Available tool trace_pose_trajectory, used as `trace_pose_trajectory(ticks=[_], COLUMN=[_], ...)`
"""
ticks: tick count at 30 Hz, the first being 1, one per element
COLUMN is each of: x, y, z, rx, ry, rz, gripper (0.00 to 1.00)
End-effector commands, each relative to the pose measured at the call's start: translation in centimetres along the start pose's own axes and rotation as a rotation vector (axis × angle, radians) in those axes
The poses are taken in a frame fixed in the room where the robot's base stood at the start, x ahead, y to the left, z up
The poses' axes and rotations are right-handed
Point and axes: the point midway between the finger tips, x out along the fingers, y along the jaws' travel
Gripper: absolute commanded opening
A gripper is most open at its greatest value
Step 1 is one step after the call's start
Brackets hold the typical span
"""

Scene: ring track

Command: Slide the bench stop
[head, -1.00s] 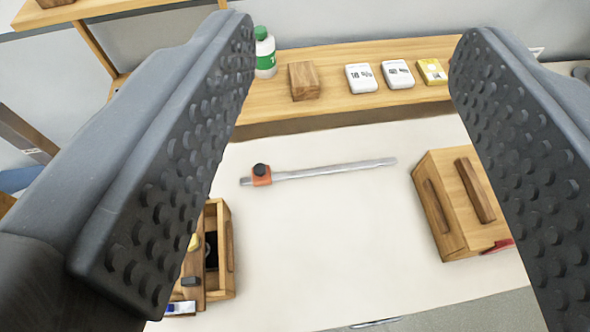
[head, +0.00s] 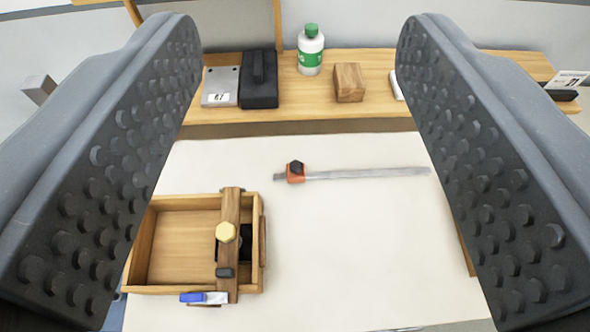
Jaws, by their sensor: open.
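The bench stop is an orange block with a black knob (head: 295,173). It sits near the left end of a grey metal rail (head: 370,173) on the pale bench top (head: 350,235). My gripper (head: 300,25) is open, with its two studded dark grey fingers at the left and right of the view. The stop and rail show in the gap between the fingers, beyond them. Nothing is between the fingers. The rail's right end lies close to the right finger in the picture.
An open wooden box (head: 185,248) with a crossbar and yellow knob (head: 226,232) stands front left. The back shelf (head: 290,115) holds a green-capped white bottle (head: 310,52), a wooden block (head: 349,82), a black case (head: 259,80) and a grey plate (head: 220,85). The middle bench is clear.

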Motion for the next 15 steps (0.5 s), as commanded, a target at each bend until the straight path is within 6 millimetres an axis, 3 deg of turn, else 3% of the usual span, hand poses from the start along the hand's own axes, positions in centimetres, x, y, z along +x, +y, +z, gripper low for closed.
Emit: trace_pose_trajectory(ticks=[10, 11, 12, 15], x=[-0.01, 0.0, 0.03, 0.73], y=[0.0, 0.0, 0.0, -0.04], z=[-0.01, 0.0, 0.02, 0.38], rx=[0.0, 0.0, 0.0, 0.0], ry=[0.0, 0.0, -0.001, -0.014], rz=[0.0, 0.0, 0.0, -0.003], gripper=[0.52, 0.55, 0.66, 0.67])
